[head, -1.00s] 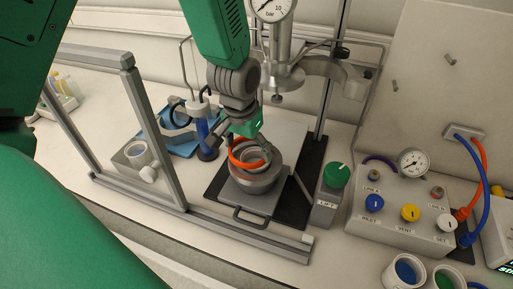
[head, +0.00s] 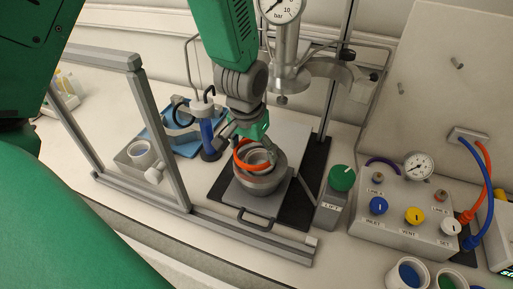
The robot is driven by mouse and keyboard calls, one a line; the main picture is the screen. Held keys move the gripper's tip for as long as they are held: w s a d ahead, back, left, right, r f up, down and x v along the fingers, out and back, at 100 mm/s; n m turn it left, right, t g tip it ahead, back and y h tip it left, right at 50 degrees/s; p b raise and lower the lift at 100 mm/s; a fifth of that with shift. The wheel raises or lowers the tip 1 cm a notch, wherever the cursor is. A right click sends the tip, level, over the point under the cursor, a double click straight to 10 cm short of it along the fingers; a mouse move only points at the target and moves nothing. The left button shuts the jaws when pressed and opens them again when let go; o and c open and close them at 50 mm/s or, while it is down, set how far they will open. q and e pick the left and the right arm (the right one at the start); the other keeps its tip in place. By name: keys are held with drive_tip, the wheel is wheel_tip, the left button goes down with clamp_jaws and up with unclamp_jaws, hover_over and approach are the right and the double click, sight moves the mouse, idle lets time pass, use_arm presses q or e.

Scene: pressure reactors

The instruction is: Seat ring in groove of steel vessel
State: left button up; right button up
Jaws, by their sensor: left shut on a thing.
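The steel vessel (head: 262,182) stands open on a grey sliding plate with a front handle, on the dark base of the reactor stand. The orange ring (head: 241,158) is at the vessel's left rim, tilted, with its left part standing higher. My left gripper (head: 256,143) comes down from above and is shut on the ring. The fingers hide the ring's far part. I cannot tell whether any of the ring touches the groove. My right gripper is not in view.
A steel reactor head with a gauge (head: 282,12) hangs behind the vessel. A frame post (head: 158,135) stands at the left. The green LIFT knob (head: 342,178) and a valve box (head: 405,205) are at the right. A blue tray (head: 183,143) lies behind left.

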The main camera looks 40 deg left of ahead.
use_arm(q)
drive_tip(key=shift+d+r, duration=0.1)
drive_tip(key=shift+d, duration=0.15)
drive_tip(key=shift+d+r+p, duration=0.15)
drive_tip(key=shift+d+p, duration=0.35)
drive_tip(key=shift+d, duration=0.7)
drive_tip(key=shift+a, duration=0.65)
drive_tip(key=shift+d, duration=0.35)
drive_tip(key=shift+a+f, duration=0.25)
drive_tip(key=shift+a, duration=0.25)
drive_tip(key=shift+a+f, duration=0.2)
drive_tip(key=shift+a, duration=0.3)
drive_tip(key=shift+s+d, duration=0.1)
drive_tip(key=shift+d, duration=0.1)
drive_tip(key=o, duration=1)
drive_tip(key=shift+d, duration=0.25)
drive_tip(key=shift+c, duration=0.2)
drive_tip(key=shift+a+r, duration=0.1)
drive_tip(key=shift+r, duration=0.05)
drive_tip(key=shift+a+r, duration=0.1)
drive_tip(key=shift+r, duration=0.25)
wheel_tip(320, 180, up, 11)
drive_tip(key=s, duration=0.1)
drive_tip(key=shift+s+d, duration=0.3)
drive_tip(key=shift+d, duration=0.05)
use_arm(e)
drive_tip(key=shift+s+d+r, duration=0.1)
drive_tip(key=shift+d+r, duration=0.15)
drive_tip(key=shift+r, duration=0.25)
